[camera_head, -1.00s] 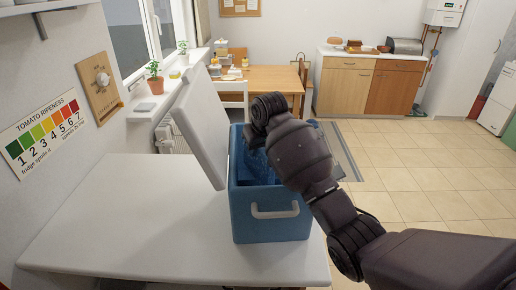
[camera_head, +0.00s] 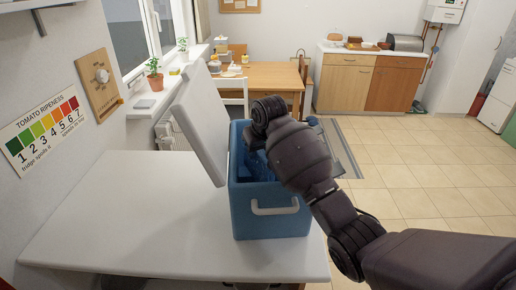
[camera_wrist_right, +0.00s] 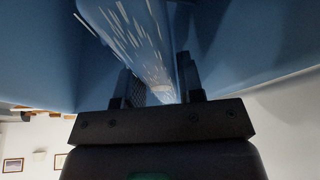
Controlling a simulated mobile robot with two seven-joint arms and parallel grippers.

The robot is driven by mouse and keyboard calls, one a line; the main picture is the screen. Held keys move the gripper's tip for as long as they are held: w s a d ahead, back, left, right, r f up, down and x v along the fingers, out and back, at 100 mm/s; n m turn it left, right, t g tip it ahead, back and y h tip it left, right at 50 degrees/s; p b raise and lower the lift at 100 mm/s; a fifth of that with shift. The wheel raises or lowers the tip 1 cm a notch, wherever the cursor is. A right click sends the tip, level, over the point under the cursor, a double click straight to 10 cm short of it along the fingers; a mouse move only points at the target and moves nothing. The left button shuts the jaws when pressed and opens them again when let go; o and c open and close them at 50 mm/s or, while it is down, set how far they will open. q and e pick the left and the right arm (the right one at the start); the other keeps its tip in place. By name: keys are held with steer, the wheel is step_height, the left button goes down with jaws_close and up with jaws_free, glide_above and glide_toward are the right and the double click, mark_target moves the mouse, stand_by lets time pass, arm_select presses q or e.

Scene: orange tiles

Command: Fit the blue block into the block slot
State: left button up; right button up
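The blue block (camera_wrist_right: 140,38), with white streaks on its face, runs up from between the fingers of my right gripper (camera_wrist_right: 162,88) in the right wrist view. The gripper appears shut on its near end. In the head view, my right wrist reaches over the open blue cool box (camera_head: 270,222) and hides the gripper. A bright blue patch of the block (camera_head: 256,164) shows inside the box beside my wrist. The block slot cannot be made out; blue walls surround the block in the wrist view. My left gripper is not in view.
The box's pale lid (camera_head: 200,125) stands open and tilted on its left. The white table (camera_head: 130,228) is clear to the left of the box. A wooden table (camera_head: 272,78) and cabinets (camera_head: 345,85) stand farther back.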

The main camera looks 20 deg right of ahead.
steer(key=shift+o, duration=1.4)
steer(key=shift+r, duration=0.1)
steer(key=shift+r, duration=0.3)
steer(key=v, duration=1.2)
steer(key=shift+r+b, duration=0.25)
steer(key=shift+b, duration=0.15)
